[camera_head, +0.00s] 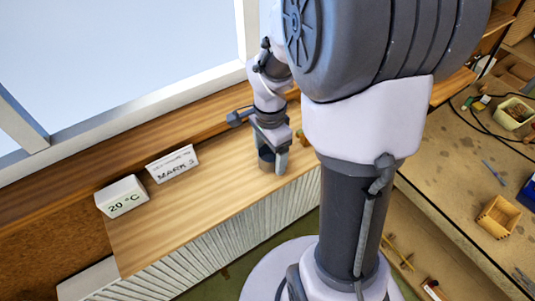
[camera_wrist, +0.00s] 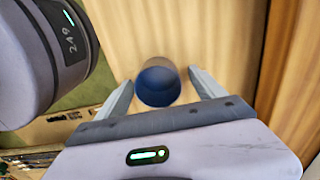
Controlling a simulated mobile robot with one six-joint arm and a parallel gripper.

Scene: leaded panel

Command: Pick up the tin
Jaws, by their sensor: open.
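The tin (camera_wrist: 157,83) is a small round container with a dark blue top or inside. In the wrist view it stands between the two fingers of my gripper (camera_wrist: 160,90), with a gap showing on each side. My gripper is open, and I see no clear contact. In the head view the tin (camera_head: 266,158) is on the wooden ledge under the window, partly hidden by my gripper (camera_head: 270,160), whose fingers point down around it.
A white "20 °C" block (camera_head: 123,197) and a "MARK 3" card (camera_head: 172,164) stand on the ledge to the left. A small brown object (camera_head: 302,138) is just behind my gripper. A cluttered workbench (camera_head: 455,165) is at the right. The ledge's middle is clear.

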